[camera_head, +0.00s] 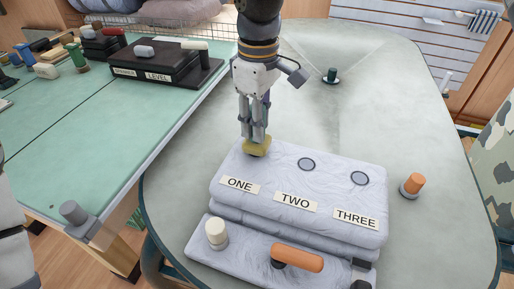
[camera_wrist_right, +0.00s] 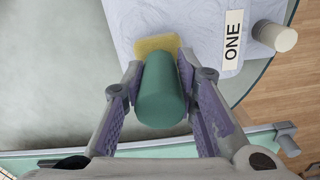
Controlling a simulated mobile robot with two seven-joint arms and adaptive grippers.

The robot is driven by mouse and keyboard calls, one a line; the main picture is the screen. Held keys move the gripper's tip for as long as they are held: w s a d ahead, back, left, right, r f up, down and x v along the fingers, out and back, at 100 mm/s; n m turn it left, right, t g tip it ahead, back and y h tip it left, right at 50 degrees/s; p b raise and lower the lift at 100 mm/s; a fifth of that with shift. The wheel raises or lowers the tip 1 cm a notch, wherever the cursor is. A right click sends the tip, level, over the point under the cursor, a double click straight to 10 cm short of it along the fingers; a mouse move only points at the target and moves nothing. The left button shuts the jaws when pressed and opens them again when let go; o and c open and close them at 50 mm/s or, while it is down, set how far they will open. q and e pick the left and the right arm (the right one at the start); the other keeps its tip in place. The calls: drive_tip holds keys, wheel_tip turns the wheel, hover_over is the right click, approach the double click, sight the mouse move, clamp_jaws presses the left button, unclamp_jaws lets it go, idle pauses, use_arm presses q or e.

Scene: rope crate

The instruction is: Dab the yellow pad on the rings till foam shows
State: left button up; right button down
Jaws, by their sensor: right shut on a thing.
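My right gripper (camera_head: 254,132) points down and is shut on the green handle (camera_wrist_right: 161,92) of the yellow pad (camera_head: 256,147). In the right wrist view, the pad (camera_wrist_right: 157,44) shows beyond the handle. The pad is at the left back of a pale stepped block (camera_head: 300,176), behind the label ONE (camera_head: 239,185). I cannot tell whether it touches the surface. Any ring there is hidden. Two dark-rimmed grey rings show, one (camera_head: 306,164) behind TWO (camera_head: 295,201) and one (camera_head: 359,178) behind THREE (camera_head: 355,218). My left gripper is out of view.
A cream knob (camera_head: 216,233) and an orange handle (camera_head: 297,258) are on the lower front step. An orange-topped peg (camera_head: 411,185) stands right of the block. A dark green piece (camera_head: 331,75) stands farther back. A green table (camera_head: 105,120) with a LEVEL box (camera_head: 158,77) is left.

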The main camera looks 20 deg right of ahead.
drive_tip(key=shift+f, duration=0.95)
idle(0.6)
idle(0.8)
drive_tip(key=shift+r, duration=3.55)
